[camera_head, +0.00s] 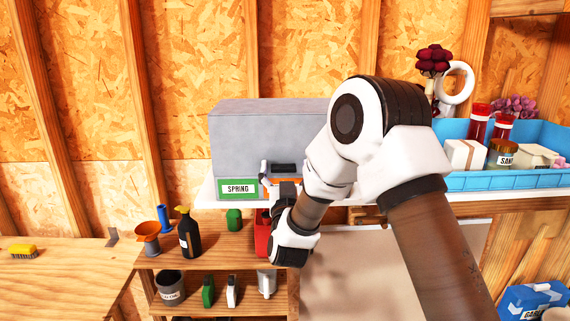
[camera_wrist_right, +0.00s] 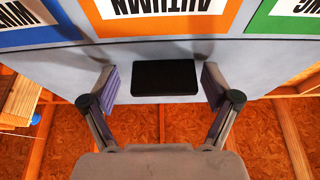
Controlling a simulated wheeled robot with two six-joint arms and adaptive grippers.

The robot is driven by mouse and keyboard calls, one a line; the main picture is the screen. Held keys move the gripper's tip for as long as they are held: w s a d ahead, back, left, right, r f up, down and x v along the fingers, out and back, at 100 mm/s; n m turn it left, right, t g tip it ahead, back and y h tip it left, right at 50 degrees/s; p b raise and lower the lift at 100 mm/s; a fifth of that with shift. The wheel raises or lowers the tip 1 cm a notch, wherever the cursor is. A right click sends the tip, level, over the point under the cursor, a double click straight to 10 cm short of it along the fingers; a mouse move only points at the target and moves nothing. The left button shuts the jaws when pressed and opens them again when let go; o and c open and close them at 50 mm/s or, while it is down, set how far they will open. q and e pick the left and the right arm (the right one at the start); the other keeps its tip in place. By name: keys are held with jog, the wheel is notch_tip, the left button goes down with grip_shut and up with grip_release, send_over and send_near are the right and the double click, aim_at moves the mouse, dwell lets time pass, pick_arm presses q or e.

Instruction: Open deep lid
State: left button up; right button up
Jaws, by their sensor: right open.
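A black handle (camera_wrist_right: 165,77) sits on the grey front beside the AUTUMN label. My right gripper (camera_head: 282,172) is at the box front. In the right wrist view its open fingers (camera_wrist_right: 159,82) stand on either side of the black handle, with gaps on both sides. My right arm hides the right part of the box. My left gripper is not in view.
A blue tray (camera_head: 480,181) with jars and boxes stands right of my arm. Below the box, a wooden rack (camera_head: 215,250) holds a dark bottle (camera_head: 188,235), an orange funnel (camera_head: 147,235) and several small items. A yellow brush (camera_head: 23,251) lies on the left bench.

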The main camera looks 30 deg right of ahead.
aim_at(283, 124)
jog(key=shift+w+a+f, duration=0.1)
jog(key=shift+w+a, duration=0.05)
jog(key=shift+c, duration=1.4)
grip_shut()
jog(key=shift+r+p, duration=0.45)
jog(key=shift+r, duration=0.05)
jog(key=r+p, duration=0.1)
jog(key=r+g+p, duration=0.1)
jog(key=r+p, duration=0.1)
jog(key=r, duration=0.1)
jog(key=shift+w+d+y, duration=0.25)
jog(key=shift+w+y, duration=0.1)
jog(key=shift+y, duration=0.05)
jog(key=r, duration=0.1)
jog(key=w+d+r, duration=0.1)
jog(key=r, duration=0.1)
jog(key=w+r+p, duration=0.1)
jog(key=shift+w+d+r, duration=0.2)
jog(key=shift+d+r, duration=0.05)
jog(key=shift+r, duration=0.05)
jog(key=shift+w+d+r, duration=0.3)
jog(key=shift+w+r, duration=0.2)
jog(key=shift+r, duration=0.2)
